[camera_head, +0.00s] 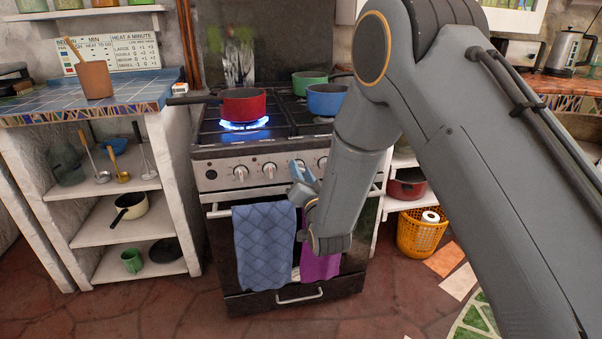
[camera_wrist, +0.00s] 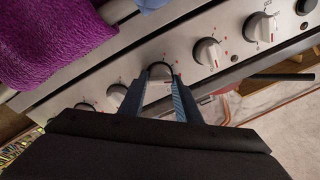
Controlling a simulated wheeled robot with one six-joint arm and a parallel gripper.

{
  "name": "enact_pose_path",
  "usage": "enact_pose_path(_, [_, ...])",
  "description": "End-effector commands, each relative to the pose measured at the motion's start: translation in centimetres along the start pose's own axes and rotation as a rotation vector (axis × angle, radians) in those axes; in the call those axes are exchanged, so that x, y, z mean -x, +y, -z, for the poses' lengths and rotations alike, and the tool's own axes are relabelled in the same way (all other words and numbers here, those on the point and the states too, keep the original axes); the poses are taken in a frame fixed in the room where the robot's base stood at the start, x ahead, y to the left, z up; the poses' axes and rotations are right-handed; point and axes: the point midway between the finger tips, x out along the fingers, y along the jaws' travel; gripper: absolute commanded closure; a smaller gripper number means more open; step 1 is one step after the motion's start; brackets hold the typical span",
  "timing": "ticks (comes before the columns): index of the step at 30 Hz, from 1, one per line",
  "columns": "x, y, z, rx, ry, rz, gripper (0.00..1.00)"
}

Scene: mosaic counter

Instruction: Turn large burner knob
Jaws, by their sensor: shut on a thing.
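The stove's front panel (camera_head: 220,177) carries a row of white and silver knobs. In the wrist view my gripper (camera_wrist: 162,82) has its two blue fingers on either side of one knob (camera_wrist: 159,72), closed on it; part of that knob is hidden. In the head view my gripper (camera_head: 303,172) is at the panel, right of two free knobs (camera_head: 240,173), and hides the knob it holds. Free knobs show on both sides in the wrist view (camera_wrist: 207,52). No label saying which is the large burner is readable.
A red pot (camera_head: 243,103) sits over a lit blue flame (camera_head: 244,125) at the front left burner. A blue pot (camera_head: 326,99) and a green pot (camera_head: 310,82) stand on the right. A blue towel (camera_head: 264,245) and a purple cloth (camera_head: 318,264) hang below the panel.

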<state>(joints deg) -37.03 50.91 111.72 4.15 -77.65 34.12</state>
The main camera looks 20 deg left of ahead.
Motion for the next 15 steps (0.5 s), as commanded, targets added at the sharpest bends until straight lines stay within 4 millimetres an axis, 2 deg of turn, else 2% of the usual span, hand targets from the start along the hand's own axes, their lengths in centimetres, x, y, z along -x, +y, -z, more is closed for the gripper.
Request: enact_pose_path(15, [0.07,0.28,-0.21,-0.487,0.034,-0.032,0.92])
